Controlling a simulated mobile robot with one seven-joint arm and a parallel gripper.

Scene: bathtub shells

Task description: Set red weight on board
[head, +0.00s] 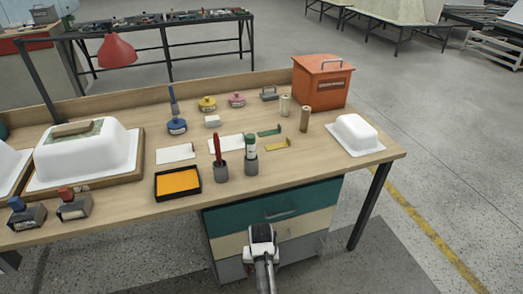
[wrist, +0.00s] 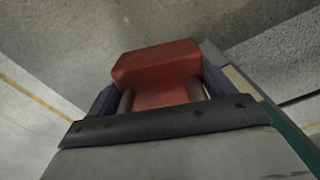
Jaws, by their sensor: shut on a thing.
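In the wrist view my gripper (wrist: 160,97) is shut on a red block-shaped thing (wrist: 157,62), which I take to be the red weight. Its upper part is wider than the part between the fingers. In the head view my arm's end is low, in front of the drawers, and the held thing is hidden. A small wooden board (head: 72,129) lies on a green patch on top of the large white tub shell (head: 105,158) at the left of the workbench. A grey block with a red top (head: 73,208) stands at the bench's front left.
The workbench (head: 310,170) holds a blue-topped block (head: 24,214), a black tray with orange inside (head: 178,182), two pots (head: 221,172), an orange box (head: 322,82) and a small white shell (head: 355,134). Drawers (head: 270,225) stand under the bench. Floor is open at right.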

